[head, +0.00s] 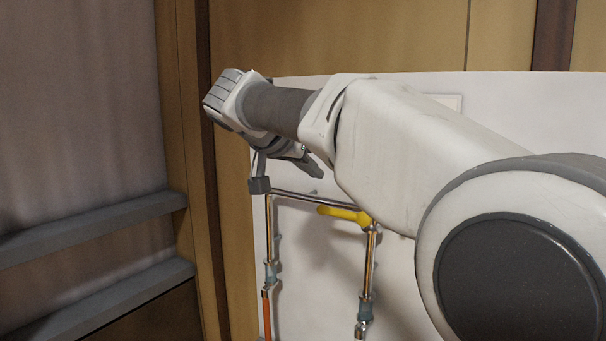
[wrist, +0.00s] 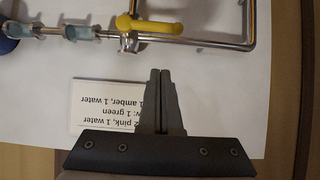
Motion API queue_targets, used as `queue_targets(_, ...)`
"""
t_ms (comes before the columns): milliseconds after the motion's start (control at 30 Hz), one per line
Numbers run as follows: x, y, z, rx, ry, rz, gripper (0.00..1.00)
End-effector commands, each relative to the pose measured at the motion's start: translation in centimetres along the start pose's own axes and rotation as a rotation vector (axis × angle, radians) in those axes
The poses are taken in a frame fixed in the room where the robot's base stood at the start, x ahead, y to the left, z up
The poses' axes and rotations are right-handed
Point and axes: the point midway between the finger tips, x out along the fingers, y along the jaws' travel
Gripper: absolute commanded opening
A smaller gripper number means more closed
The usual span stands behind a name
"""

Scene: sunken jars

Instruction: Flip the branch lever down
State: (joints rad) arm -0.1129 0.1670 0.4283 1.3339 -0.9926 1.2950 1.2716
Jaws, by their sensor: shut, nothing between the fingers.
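The yellow branch lever (head: 343,213) sits at the upper right corner of a metal pipe frame on a white panel. In the head view it lies nearly level, its handle reaching left from the right-hand pipe. In the wrist view the lever (wrist: 150,26) lies along the pipe, above my fingertips. My gripper (wrist: 160,72) is shut and empty, its tips a little apart from the lever in that picture. In the head view my gripper (head: 313,168) shows partly below my arm, above the lever; the arm hides much of it.
Metal pipes (head: 305,196) with grey-blue fittings (head: 366,308) run over the white panel (head: 315,285). A printed card (wrist: 104,107) is on the panel, upside down in the wrist view. Grey shelves (head: 95,225) stand at left. My arm blocks the right side of the head view.

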Motion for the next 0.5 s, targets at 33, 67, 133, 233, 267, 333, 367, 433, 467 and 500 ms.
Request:
queue_targets(33,1.2,0.1,0.0,-0.001,-0.002,0.004,0.0)
queue_targets(67,1.9,0.1,0.0,-0.001,-0.002,0.006,0.0)
queue_targets(133,3.4,0.1,0.0,-0.001,-0.002,0.005,0.0)
queue_targets(233,5.6,0.1,0.0,0.0,-0.003,0.004,0.0)
queue_targets(267,6.2,0.1,0.0,0.0,-0.003,0.004,0.0)
queue_targets(333,7.5,0.1,0.0,-0.001,-0.002,0.003,0.0)
queue_targets(367,7.9,0.1,0.6,-0.003,-0.002,0.003,0.0)
queue_targets(433,8.6,0.0,1.4,-0.003,-0.002,0.001,0.0)
queue_targets(467,8.8,0.0,1.7,-0.002,-0.002,0.001,0.0)
queue_targets(500,9.1,0.0,2.0,-0.003,-0.001,0.001,0.0)
